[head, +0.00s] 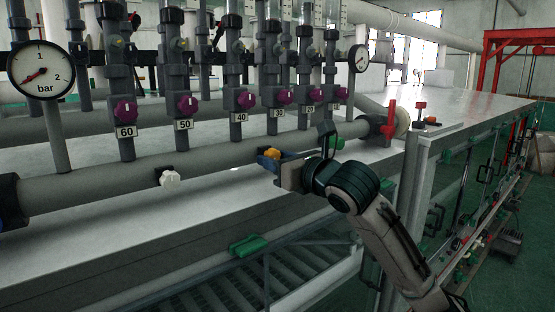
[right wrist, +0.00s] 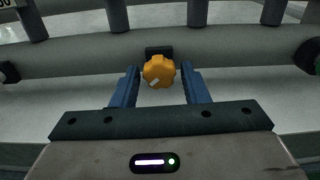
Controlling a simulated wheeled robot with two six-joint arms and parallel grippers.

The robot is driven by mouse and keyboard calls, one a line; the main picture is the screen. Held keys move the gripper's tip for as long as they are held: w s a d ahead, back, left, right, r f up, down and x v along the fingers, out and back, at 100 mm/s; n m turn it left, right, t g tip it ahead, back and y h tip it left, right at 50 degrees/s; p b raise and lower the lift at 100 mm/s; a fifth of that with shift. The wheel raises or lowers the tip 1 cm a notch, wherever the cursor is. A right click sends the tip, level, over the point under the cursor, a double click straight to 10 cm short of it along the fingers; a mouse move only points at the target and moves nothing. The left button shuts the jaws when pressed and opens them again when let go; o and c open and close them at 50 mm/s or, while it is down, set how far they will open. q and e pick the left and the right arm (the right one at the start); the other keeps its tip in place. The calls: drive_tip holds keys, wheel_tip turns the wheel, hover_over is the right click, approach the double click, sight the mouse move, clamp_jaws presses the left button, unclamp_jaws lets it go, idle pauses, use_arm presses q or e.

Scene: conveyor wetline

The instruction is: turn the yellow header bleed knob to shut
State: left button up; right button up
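The yellow header bleed knob (head: 272,153) sits on the grey horizontal header pipe and looks orange-yellow. In the right wrist view the knob (right wrist: 158,71) shows whole, with a white pointer mark toward its lower left. My right gripper (right wrist: 160,78) is open, with one blue finger on each side of the knob and a narrow gap showing on both sides. In the head view my right gripper (head: 268,159) is at the knob and partly covers it. I cannot tell how far the fingers reach over the knob. My left gripper is not in view.
A white knob (head: 169,177) hangs on the same header pipe (head: 95,184) to the left. Above stand vertical pipes with purple knobs (head: 124,111) and number labels. A red handle (head: 390,120) stands near the pipe's right end. A pressure gauge (head: 41,71) is at the far left.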

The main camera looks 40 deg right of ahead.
drive_tip(key=c, duration=0.6)
drive_tip(key=shift+m, duration=0.3)
drive_tip(key=shift+c, duration=0.2)
drive_tip(key=m, duration=0.5)
drive_tip(key=shift+a, duration=0.1)
drive_tip(key=m, duration=0.6)
drive_tip(key=shift+r+m, duration=0.1)
drive_tip(key=shift+m, duration=0.2)
drive_tip(key=m, duration=0.3)
drive_tip(key=shift+m, duration=0.3)
drive_tip(key=m, duration=0.3)
drive_tip(key=shift+a+r+m, duration=0.1)
drive_tip(key=shift+m, duration=0.2)
drive_tip(key=m, duration=0.6)
drive_tip(key=shift+m, duration=0.4)
